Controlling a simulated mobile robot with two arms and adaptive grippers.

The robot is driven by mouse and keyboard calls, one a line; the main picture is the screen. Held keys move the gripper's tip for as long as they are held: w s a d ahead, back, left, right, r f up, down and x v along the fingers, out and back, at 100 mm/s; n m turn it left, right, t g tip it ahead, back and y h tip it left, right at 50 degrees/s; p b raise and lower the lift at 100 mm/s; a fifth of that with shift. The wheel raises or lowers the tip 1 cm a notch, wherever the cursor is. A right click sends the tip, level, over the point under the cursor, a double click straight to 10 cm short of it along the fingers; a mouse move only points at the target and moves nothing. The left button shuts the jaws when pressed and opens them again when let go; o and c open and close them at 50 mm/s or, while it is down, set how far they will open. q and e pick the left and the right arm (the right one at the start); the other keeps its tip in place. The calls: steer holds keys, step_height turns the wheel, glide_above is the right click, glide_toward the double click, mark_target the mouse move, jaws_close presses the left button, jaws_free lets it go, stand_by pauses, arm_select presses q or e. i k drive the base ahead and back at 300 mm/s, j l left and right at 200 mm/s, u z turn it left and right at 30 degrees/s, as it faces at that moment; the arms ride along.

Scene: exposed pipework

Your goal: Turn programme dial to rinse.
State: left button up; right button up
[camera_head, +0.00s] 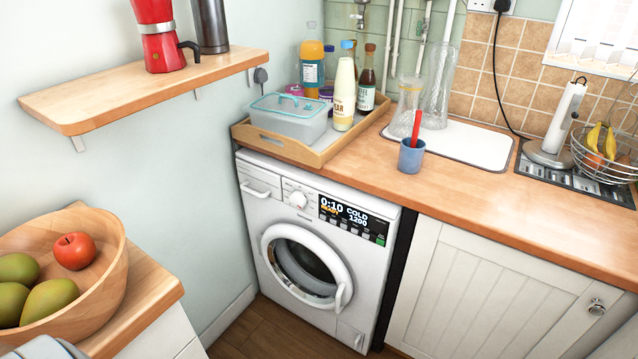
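The white washing machine (330,318) stands under the wooden worktop at the centre. Its programme dial (297,199) is a round white knob on the front panel, between the detergent drawer (258,189) and the display (352,219). The display reads 0:10, COLD, READY and 1200. The dial's pointer and markings are too small to read. The round door (305,270) appears closed, with its handle at the right. Neither of my grippers is in view.
A wooden tray (318,157) with bottles and a lidded tub stands above the machine. A blue cup (411,156) is on the worktop. A wall shelf (150,88) juts out at upper left. A fruit bowl (112,262) sits at lower left. The space before the dial looks clear.

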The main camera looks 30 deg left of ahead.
mark_target(298, 198)
steer(key=u, duration=1.5)
steer(key=i, duration=0.05)
